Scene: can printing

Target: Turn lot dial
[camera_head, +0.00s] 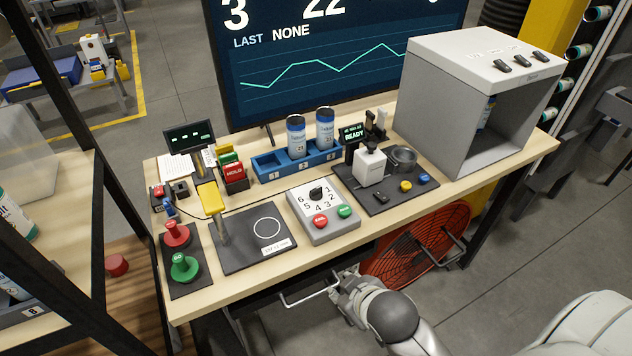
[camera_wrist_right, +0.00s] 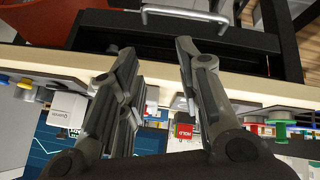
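A black dial knob (camera_head: 316,193) sits on a light control box (camera_head: 325,228) at the middle of the table, ringed by numbers 1 to 6. I cannot tell which number it points at. A red and a green button are on the box in front of it. My right gripper (camera_head: 340,286) is low in front of the table's front edge, apart from the dial and below the tabletop. In the right wrist view the fingers of my right gripper (camera_wrist_right: 157,52) are spread apart with nothing between them. My left gripper is not seen.
A metal drawer handle (camera_head: 310,291) is under the table edge, close to my right gripper; the handle also shows in the wrist view (camera_wrist_right: 185,14). A dark pad (camera_head: 240,252) with a yellow-topped lever is left of the box. A dark tray (camera_head: 375,200) is right.

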